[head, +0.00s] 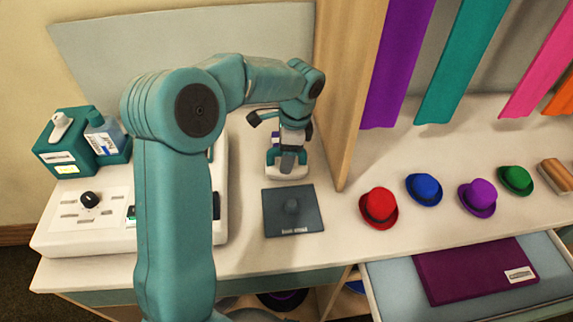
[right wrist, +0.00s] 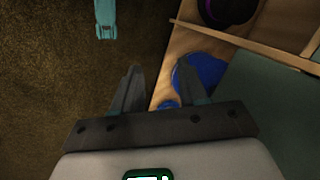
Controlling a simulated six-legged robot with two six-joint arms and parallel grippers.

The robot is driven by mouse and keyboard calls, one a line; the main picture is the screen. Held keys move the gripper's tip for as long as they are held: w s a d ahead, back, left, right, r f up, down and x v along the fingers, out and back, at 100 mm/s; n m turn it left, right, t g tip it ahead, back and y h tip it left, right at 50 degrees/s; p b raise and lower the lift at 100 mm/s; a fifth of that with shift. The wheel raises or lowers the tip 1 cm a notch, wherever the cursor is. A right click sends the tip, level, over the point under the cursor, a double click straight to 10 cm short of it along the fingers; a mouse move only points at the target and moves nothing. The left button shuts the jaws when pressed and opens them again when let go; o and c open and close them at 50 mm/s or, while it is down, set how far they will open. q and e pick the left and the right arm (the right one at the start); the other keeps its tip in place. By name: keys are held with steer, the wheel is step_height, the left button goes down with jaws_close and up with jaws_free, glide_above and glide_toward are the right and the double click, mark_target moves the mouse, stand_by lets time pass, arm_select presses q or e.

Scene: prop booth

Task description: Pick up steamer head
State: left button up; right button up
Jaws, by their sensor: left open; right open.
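The teal-and-white thing that looks like the steamer head (head: 287,170) stands on the white counter near the wooden partition, behind a dark square pad (head: 277,222). My left gripper (head: 291,140) comes down from above at its upper part. The gripper is open, and its fingers partly hide the thing, so I cannot tell whether they touch it. My right gripper (right wrist: 162,90) is open and empty in the right wrist view, pointing down over the floor and the edge of a wooden shelf.
A white control unit (head: 60,240) with a black knob and a teal tank (head: 66,160) stand at left. Red (head: 379,207), blue (head: 424,188), purple (head: 478,197) and green (head: 515,180) hats line the right counter. An open drawer (head: 400,290) juts out below.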

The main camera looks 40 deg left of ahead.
arm_select(q)
steer(key=shift+a+f, duration=0.1)
steer(key=shift+f, duration=0.55)
